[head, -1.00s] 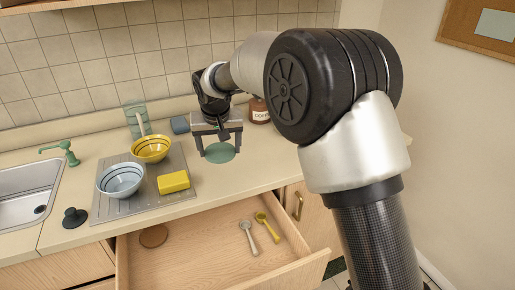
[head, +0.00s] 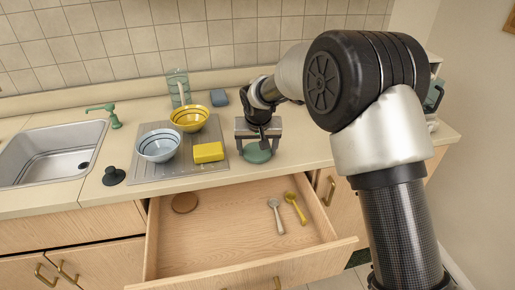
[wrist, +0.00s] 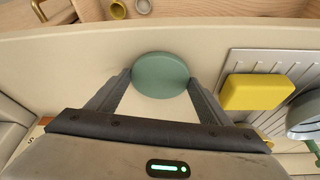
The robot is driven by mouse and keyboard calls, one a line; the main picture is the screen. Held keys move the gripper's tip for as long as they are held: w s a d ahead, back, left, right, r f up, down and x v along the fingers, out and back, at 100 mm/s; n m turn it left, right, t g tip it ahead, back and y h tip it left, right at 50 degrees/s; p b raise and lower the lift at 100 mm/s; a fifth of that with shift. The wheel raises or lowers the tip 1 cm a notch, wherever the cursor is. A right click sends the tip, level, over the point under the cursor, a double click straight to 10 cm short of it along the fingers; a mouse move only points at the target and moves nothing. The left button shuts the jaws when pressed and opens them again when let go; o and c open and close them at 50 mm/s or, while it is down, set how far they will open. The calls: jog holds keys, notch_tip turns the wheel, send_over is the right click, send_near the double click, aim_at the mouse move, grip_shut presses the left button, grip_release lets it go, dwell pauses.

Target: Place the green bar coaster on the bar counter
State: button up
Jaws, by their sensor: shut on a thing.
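The green bar coaster (head: 257,155) is a flat round disc held in my gripper (head: 258,136) over the front part of the bar counter (head: 300,150), right of the yellow sponge. In the wrist view the coaster (wrist: 161,74) sits between the two fingertips (wrist: 160,80), which touch its left and right edges. It looks about level and close to the counter top (wrist: 60,55). I cannot tell whether its underside touches the counter.
A drawer (head: 240,225) stands open below, with a brown round coaster (head: 185,202), a grey scoop (head: 276,215) and a yellow scoop (head: 295,208). Left are a yellow sponge (head: 208,152), bowls (head: 189,118) on a drainboard and a sink (head: 50,155). Bare counter lies around the coaster.

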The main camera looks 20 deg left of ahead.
jog(key=shift+f, duration=0.1)
jog(key=o, duration=1)
jog(key=shift+r, duration=0.55)
jog(key=v, duration=1.1)
jog(key=shift+s+r+p, duration=0.1)
jog(key=shift+s+p, duration=0.1)
jog(key=shift+p, duration=0.15)
jog(key=shift+d, duration=0.1)
